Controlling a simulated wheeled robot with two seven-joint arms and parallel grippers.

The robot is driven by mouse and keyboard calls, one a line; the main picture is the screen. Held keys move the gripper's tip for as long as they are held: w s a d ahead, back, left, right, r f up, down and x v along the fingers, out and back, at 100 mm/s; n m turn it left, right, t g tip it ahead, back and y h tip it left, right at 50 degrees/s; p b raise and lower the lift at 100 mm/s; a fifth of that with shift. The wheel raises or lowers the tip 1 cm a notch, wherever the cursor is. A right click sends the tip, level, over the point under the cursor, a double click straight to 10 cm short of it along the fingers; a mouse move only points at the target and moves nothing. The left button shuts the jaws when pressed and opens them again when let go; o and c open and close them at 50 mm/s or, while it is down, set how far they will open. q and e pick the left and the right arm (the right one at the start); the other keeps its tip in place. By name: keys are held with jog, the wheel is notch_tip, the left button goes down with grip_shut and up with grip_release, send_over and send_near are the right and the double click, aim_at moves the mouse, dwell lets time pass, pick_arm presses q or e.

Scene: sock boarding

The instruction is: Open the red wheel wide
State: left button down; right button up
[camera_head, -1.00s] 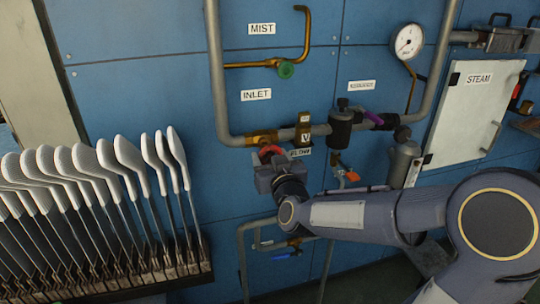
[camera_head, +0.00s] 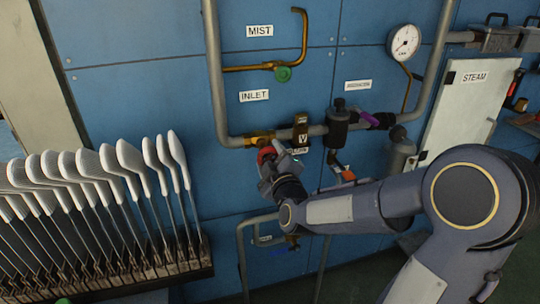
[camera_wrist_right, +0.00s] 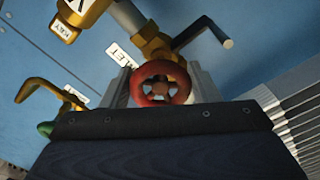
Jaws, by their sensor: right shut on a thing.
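The red wheel (camera_head: 266,155) sits below the brass valve body on the grey pipe, near the INLET label. In the right wrist view the red wheel (camera_wrist_right: 160,83) shows as a ring with spokes, between the two fingers. My right gripper (camera_head: 270,161) reaches up to it from below and is shut on its rim. In the right wrist view my gripper's fingers (camera_wrist_right: 158,86) stand on both sides of the wheel. In the head view the gripper hides part of the wheel. My left gripper is not in view.
A row of white sock boards (camera_head: 95,170) stands at the left. A green wheel (camera_head: 283,74) is above, on a brass pipe. A dark cylinder (camera_head: 338,128), a purple lever (camera_head: 368,117) and a gauge (camera_head: 403,41) are to the right. A STEAM cabinet (camera_head: 468,110) is farther right.

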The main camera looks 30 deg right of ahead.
jog(key=n+p, duration=0.1)
jog(key=n, duration=0.4)
jog(key=shift+r+n+p, duration=0.2)
jog(key=shift+n+p, duration=0.1)
jog(key=shift+p, duration=0.1)
jog(key=shift+n+p, duration=0.65)
jog(key=shift+n, duration=1.25)
jog(key=o, duration=1)
jog(key=v, duration=0.8)
jog(key=shift+w+d, duration=0.1)
